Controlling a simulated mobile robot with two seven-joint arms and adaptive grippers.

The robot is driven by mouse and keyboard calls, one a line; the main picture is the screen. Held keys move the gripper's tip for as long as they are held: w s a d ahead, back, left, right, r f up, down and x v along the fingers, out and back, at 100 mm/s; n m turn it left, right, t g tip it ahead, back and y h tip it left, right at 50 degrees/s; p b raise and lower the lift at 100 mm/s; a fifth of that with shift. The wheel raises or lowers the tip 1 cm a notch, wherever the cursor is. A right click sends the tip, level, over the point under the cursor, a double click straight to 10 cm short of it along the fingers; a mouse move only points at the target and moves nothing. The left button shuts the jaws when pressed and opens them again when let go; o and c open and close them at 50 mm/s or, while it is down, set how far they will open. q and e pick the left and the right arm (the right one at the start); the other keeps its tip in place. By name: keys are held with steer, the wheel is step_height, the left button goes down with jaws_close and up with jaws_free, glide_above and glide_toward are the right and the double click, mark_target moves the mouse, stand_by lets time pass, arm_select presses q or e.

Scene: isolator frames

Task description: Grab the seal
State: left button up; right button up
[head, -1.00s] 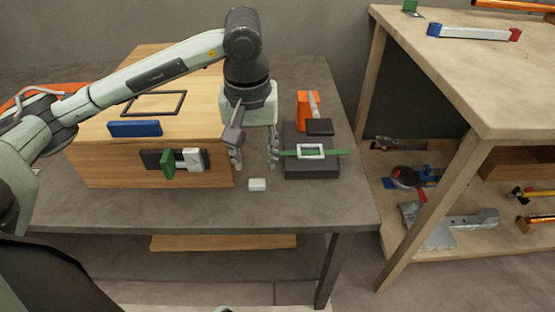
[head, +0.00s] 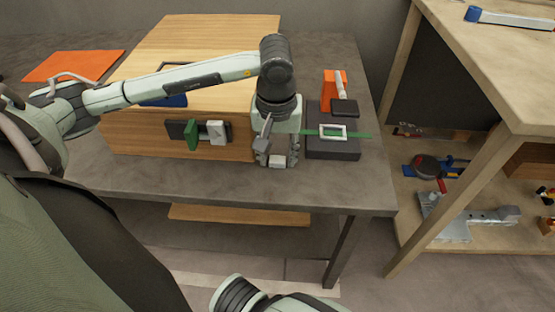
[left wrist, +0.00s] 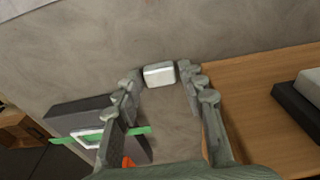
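A small white block (head: 278,161), likely the seal, lies on the grey table near its front edge, just right of the wooden box. My left gripper (head: 277,152) points down at it, with a finger on each side. My right gripper is not in view.
A dark block (head: 333,148) with a white frame (head: 343,133) and green strip stands close right of the gripper, an orange piece (head: 331,91) behind it. The wooden box (head: 235,150) with a green-and-white latch stands close left. Bare grey table (head: 230,178) lies in front.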

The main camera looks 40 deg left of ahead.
arm_select(q)
steer(key=c, duration=0.8)
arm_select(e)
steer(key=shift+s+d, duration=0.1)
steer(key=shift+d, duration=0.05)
arm_select(q)
steer(key=shift+r, duration=0.1)
steer(key=shift+r, duration=0.1)
step_height(320, 180, up, 13)
step_height(320, 180, up, 5)
steer(key=p, duration=0.1)
glide_above(278, 160)
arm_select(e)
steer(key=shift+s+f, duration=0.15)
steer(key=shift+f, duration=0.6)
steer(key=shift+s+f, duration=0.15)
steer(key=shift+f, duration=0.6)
